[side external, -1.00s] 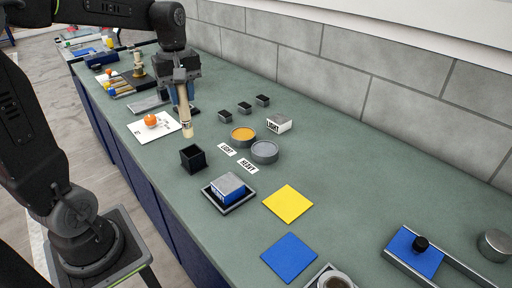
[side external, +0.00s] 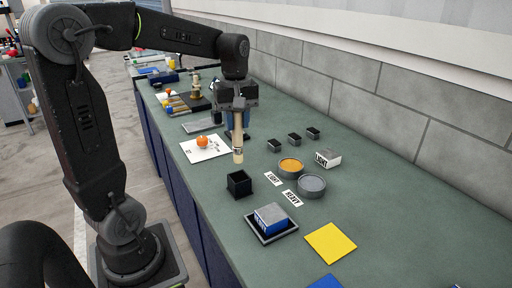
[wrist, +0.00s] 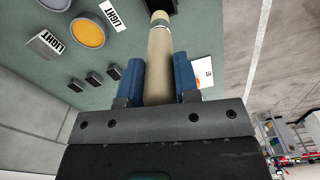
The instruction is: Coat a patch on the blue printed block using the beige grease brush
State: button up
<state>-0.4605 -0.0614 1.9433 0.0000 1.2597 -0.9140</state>
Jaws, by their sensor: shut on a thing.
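My gripper (side external: 237,118) is shut on the beige grease brush (side external: 238,142), which points down. The wrist view shows both blue fingers (wrist: 158,82) against the brush handle (wrist: 160,50). The brush's lower end hangs just above and behind the black square cup (side external: 239,184), seemingly clear of it. The blue printed block (side external: 270,219), with a grey top and white lettering on its side, sits in a dark shallow tray (side external: 287,236), apart from the brush.
A round pot of orange-yellow stuff (side external: 291,166) and a grey one (side external: 312,186) stand to the right, by LIGHT (side external: 272,178) and HEAVY (side external: 292,198) labels. A LIGHT block (side external: 328,158) and several small dark blocks (side external: 294,139) lie behind. A yellow square (side external: 331,244) lies in front.

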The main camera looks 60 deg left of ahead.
jog(key=shift+w, duration=0.1)
jog(key=w+d+t+h, duration=0.1)
jog(key=w+d, duration=0.1)
jog(key=w, duration=0.3)
jog(key=w+d+f+h, duration=0.1)
jog(key=w+d, duration=0.1)
jog(key=w, duration=0.3)
jog(key=w+d+t+h, duration=0.1)
jog(key=w+d, duration=0.2)
jog(key=w, duration=0.3)
jog(key=shift+a+f, duration=0.2)
jog(key=shift+f, duration=2.75)
jog(key=shift+s+f, duration=0.1)
jog(key=shift+f, duration=0.55)
notch_tip(320, 180, up, 7)
